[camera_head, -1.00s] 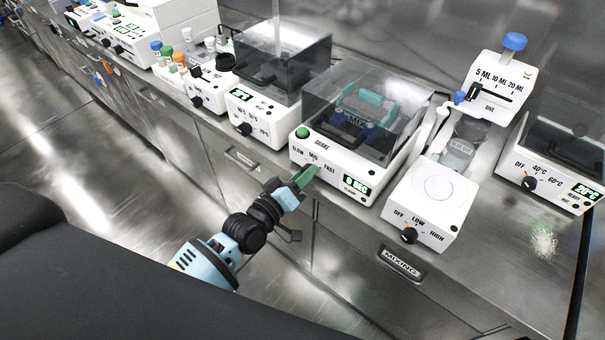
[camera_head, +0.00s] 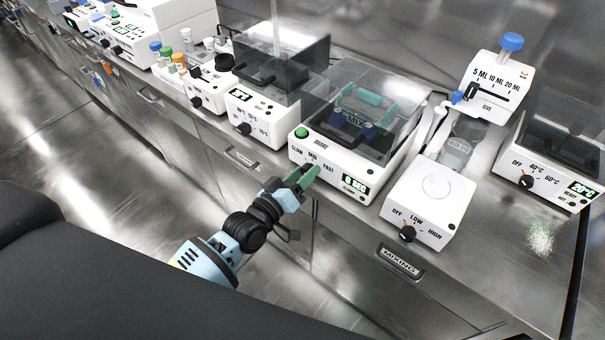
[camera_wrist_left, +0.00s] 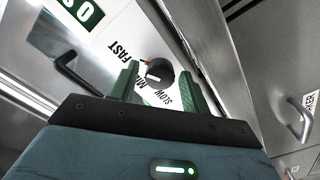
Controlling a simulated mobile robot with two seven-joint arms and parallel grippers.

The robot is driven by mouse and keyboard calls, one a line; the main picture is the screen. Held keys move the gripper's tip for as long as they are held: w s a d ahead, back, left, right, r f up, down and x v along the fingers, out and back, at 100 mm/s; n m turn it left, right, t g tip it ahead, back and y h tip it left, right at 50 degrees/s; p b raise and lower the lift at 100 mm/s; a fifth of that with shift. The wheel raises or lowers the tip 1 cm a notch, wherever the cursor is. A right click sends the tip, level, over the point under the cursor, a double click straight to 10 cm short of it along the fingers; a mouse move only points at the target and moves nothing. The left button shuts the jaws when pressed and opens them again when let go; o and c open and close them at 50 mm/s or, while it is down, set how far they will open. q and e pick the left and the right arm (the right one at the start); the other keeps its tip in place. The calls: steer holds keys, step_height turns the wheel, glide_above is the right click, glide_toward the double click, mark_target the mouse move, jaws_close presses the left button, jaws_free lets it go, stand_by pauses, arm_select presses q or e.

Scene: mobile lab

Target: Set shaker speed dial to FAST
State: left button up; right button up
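The shaker (camera_head: 352,130) is a white box with a clear lid, a green button and a display reading 0 SEC. Its front carries the labels SLOW, MID and FAST. The black speed dial (camera_wrist_left: 160,73) shows in the left wrist view; its orange mark points up-left, toward FAST. In the head view my left gripper hides the dial. My left gripper (camera_head: 305,178) is at the shaker's front, and its green fingers (camera_wrist_left: 160,82) stand on either side of the dial. A small gap shows beside the left finger, so they look open around it. My right gripper is out of view.
A stirrer (camera_head: 432,200) with an OFF-LOW-HIGH knob stands to the right, and a lidded heater box (camera_head: 262,115) to the left. A drawer handle marked MIXING (camera_head: 400,263) is below. The floor left of my arm is clear.

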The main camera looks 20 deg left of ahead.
arm_select(q)
steer(key=shift+o, duration=0.2)
steer(key=shift+s, duration=0.1)
steer(key=v, duration=0.7)
steer(key=shift+s+a, duration=0.15)
steer(key=shift+s, duration=0.15)
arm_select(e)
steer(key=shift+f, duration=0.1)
arm_select(q)
steer(key=s+f+m+g+y+p, duration=0.1)
steer(key=s+f, duration=0.3)
steer(key=s, duration=0.5)
steer(key=s+a+f+m+g+y+p, duration=0.1)
steer(key=s+f+m+g+y, duration=0.1)
steer(key=s, duration=0.8)
steer(key=s+f+m+g+y+p, duration=0.1)
steer(key=s+f+m+g, duration=0.2)
steer(key=s+f+g, duration=0.2)
steer(key=s+f, duration=0.2)
steer(key=s, duration=0.2)
steer(key=shift+s+a+f, duration=0.35)
steer(key=shift+a+f, duration=0.05)
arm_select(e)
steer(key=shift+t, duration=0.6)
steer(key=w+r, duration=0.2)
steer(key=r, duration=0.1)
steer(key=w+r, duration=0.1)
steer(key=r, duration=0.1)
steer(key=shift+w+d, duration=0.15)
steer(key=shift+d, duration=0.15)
